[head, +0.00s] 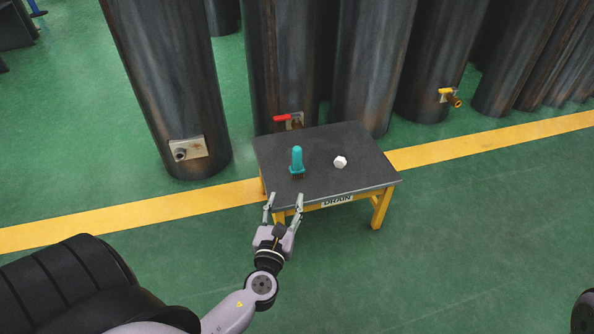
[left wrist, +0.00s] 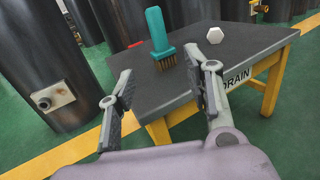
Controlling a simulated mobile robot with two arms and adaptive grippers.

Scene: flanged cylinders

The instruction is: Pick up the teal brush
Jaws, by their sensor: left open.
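The teal brush (head: 297,160) stands on the dark top of a small table (head: 363,144), near its left front part. In the left wrist view the teal brush (left wrist: 157,30) shows its handle up and its brown bristles down toward the tabletop. My left gripper (head: 284,200) is open and empty at the table's front edge, in front of the brush. In the left wrist view its two fingers (left wrist: 163,92) are spread apart, with the brush beyond them and between them in the picture. My right gripper is not seen.
A white hexagonal piece (head: 340,162) lies right of the brush on the table. The table has yellow legs and a "DRAIN" label (head: 338,201). Large dark cylinders (head: 168,80) stand behind, one with a red-handled valve (head: 287,118). The green floor at the right is clear.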

